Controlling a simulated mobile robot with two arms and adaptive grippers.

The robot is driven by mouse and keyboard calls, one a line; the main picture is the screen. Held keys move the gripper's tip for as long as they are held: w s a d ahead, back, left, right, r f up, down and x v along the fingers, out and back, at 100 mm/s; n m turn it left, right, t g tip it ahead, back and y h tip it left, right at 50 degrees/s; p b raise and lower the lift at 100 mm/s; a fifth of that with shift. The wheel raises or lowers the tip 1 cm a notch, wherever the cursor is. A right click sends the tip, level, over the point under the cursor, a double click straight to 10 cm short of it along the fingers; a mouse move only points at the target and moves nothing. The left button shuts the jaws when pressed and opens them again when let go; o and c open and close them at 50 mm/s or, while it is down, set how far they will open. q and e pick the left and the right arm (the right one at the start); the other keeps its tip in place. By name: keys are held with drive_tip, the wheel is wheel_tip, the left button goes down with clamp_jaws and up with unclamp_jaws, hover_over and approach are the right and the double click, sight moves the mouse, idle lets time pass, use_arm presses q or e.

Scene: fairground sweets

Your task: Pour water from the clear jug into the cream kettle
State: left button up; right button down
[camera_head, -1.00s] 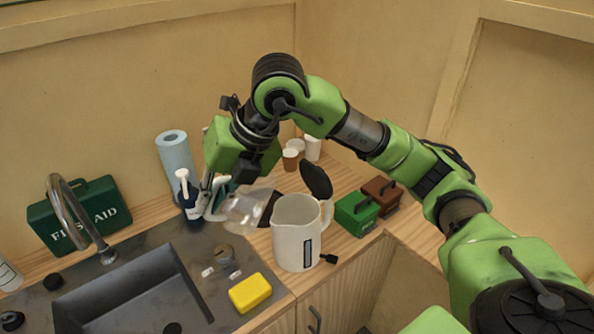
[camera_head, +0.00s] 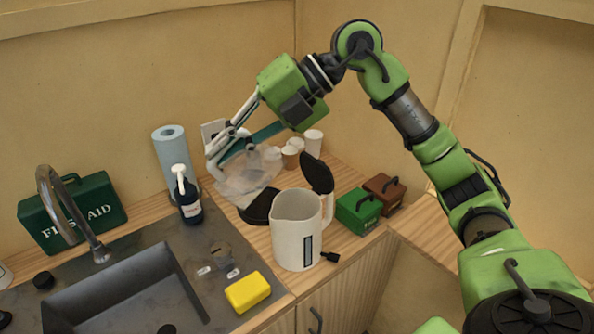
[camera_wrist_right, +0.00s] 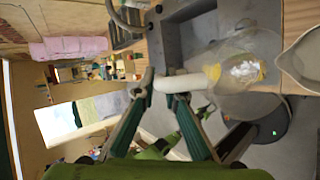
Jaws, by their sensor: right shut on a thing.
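The clear jug (camera_head: 243,180) is in the air behind and left of the kettle, apart from it in the head view and tilted. My right gripper (camera_head: 218,153) is shut on its handle. In the wrist view the fingers (camera_wrist_right: 160,92) close around the pale handle, and the clear body (camera_wrist_right: 240,100) lies beyond. The cream kettle (camera_head: 293,240) stands upright at the counter's front edge, its black lid (camera_head: 317,172) raised. Its rim (camera_wrist_right: 300,62) shows at the right of the wrist view. The water level in either vessel cannot be made out. My left gripper is out of view.
A black round base (camera_head: 257,210) lies behind the kettle. Green (camera_head: 357,212) and brown (camera_head: 386,190) boxes stand right of it, several cups (camera_head: 291,157) behind. The soap bottle (camera_head: 189,208) and paper roll (camera_head: 172,155) stand left; a yellow sponge (camera_head: 248,292) lies in front.

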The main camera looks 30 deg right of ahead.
sight(236, 133)
drive_tip(key=shift+d+r+y+b, duration=0.25)
drive_tip(key=shift+r+y+b, duration=0.1)
drive_tip(key=shift+y+b, duration=0.1)
drive_tip(key=shift+w+d+r+m+y+b, duration=0.1)
drive_tip(key=shift+d+r+m+y+b, duration=0.2)
drive_tip(key=shift+d+r+y+b, duration=0.75)
drive_tip(key=shift+d+r+b, duration=0.1)
drive_tip(key=shift+r+b, duration=0.05)
drive_tip(key=shift+b, duration=0.55)
idle(0.5)
drive_tip(key=shift+d+r+y, duration=0.2)
drive_tip(key=shift+d+y, duration=0.1)
drive_tip(key=shift+d, duration=0.25)
idle(0.5)
